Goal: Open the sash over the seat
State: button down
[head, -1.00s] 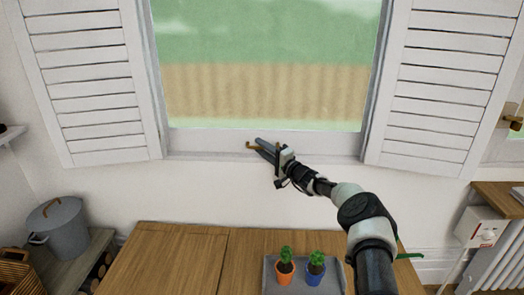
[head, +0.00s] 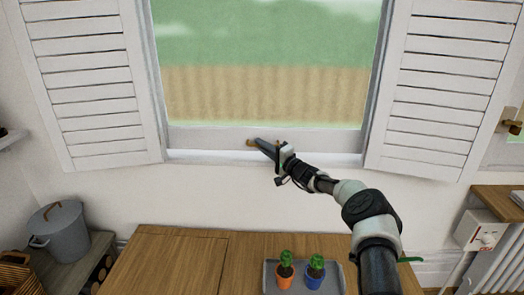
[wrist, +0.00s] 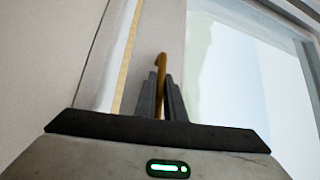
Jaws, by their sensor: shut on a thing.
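The window sash (head: 205,137) fills the frame between the shutters, its pale bottom rail a little above the sill (head: 215,156). A narrow bright gap shows between rail and sill. A brass handle (head: 250,142) sits on the rail near its middle. My gripper (head: 262,146) reaches up to it from the lower right and is shut on it. In the wrist view the brass handle (wrist: 161,75) stands between the two dark fingers of my gripper (wrist: 161,95); its lower part is hidden by them.
White louvred shutters stand open at left (head: 100,85) and right (head: 430,90). A wooden seat top (head: 185,260) lies below, with a grey tray (head: 340,275) holding an orange pot (head: 284,281) and a blue pot (head: 315,281). A grey lidded pot (head: 60,232) stands at left.

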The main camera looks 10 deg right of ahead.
aim_at(262, 108)
notch_tip(262, 108, up, 16)
jog(key=shift+f+p, duration=0.25)
jog(key=shift+p, duration=0.3)
jog(key=c, duration=1.9)
grip_release()
jog(key=shift+f, duration=0.1)
jog(key=shift+o, duration=0.2)
jog(key=v, duration=1.7)
jog(key=shift+s+d+f, duration=0.15)
jog(key=shift+d+f, duration=0.05)
jog(key=shift+f, duration=0.05)
jog(key=shift+a, duration=0.1)
